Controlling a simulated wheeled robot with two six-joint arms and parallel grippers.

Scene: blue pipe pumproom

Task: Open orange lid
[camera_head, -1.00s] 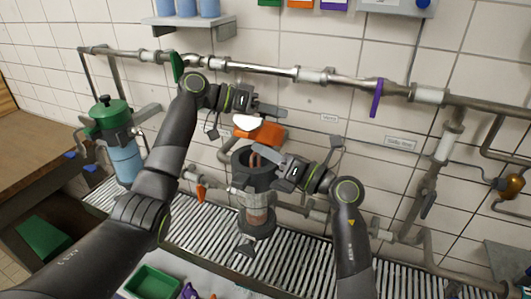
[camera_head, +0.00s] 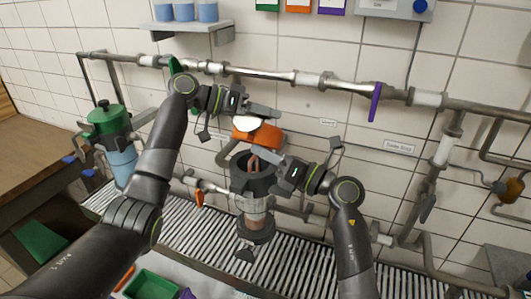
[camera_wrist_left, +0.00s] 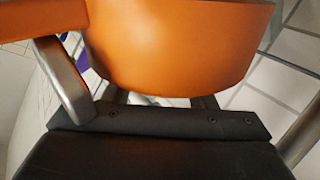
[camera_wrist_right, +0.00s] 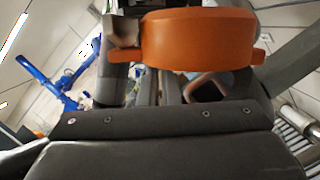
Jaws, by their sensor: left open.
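The orange lid (camera_head: 264,136) is raised and tilted back behind the dark round housing (camera_head: 238,181), whose top is open with reddish parts inside. My left gripper (camera_head: 262,110) is open just above the lid; in the left wrist view the lid (camera_wrist_left: 180,45) fills the upper part close ahead. My right gripper (camera_head: 262,158) is over the housing's opening, below and in front of the lid. In the right wrist view the lid (camera_wrist_right: 200,38) lies ahead between two separated fingers, with no grip on it visible. Whether either gripper touches the lid is unclear.
A metal pipe with a purple valve handle (camera_head: 375,102) runs along the tiled wall behind. A green-topped blue vessel (camera_head: 122,160) stands at the left. Slatted grating (camera_head: 300,262) lies below, with a green bin (camera_head: 152,285) in front.

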